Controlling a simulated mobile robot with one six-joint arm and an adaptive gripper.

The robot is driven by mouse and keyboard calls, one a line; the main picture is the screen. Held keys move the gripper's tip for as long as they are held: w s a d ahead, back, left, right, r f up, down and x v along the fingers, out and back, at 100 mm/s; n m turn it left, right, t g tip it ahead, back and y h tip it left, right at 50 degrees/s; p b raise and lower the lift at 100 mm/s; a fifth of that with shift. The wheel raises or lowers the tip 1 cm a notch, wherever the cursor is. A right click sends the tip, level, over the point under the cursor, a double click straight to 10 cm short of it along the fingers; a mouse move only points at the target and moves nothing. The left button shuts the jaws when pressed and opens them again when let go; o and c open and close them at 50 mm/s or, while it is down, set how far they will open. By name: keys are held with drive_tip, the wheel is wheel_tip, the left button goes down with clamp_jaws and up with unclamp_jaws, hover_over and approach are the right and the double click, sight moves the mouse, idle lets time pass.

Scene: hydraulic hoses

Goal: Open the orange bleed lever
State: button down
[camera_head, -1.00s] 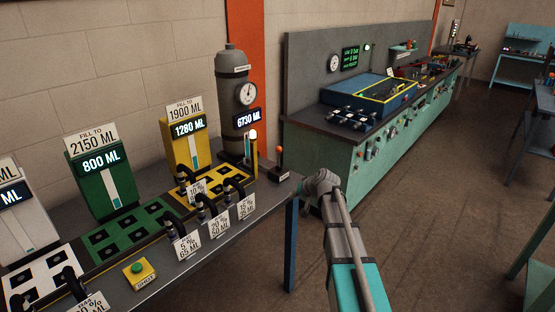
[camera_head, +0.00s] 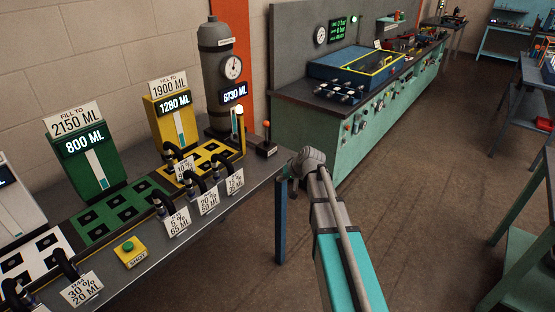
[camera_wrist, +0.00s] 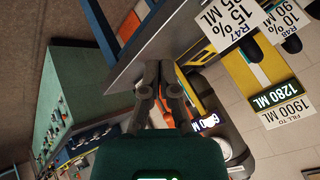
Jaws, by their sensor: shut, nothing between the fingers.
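The orange bleed lever (camera_head: 266,127) has an orange knob on a thin stick. It stands upright from a small dark base (camera_head: 266,150) at the right end of the grey bench, beside the grey cylinder (camera_head: 221,80) with its round gauge. My gripper (camera_wrist: 159,66) is shut and empty in the wrist view, its fingers close to the bench edge. In the head view my arm ends a little right of the lever, and the fingers are hidden. Orange shows just behind the fingers in the wrist view, but I cannot tell if it is the lever.
The grey bench (camera_head: 190,228) carries yellow, green and white stations, hoses, tags and a yellow box (camera_head: 130,252) with a green button. A green console (camera_head: 318,140) stands beyond the bench. The brown floor (camera_head: 425,210) is open to the right.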

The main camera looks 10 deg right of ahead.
drive_tip(key=s+f+g+h, duration=0.2)
drive_tip(key=s+g, duration=0.1)
drive_tip(key=s, duration=0.9)
drive_tip(key=s+f+n+g+h, duration=0.1)
drive_tip(key=s+f+g+h, duration=0.1)
drive_tip(key=s, duration=1)
drive_tip(key=shift+s+a+g+h, duration=0.25)
drive_tip(key=shift+s+g+h, duration=0.2)
drive_tip(key=shift+g, duration=0.25)
drive_tip(key=shift+f, duration=0.1)
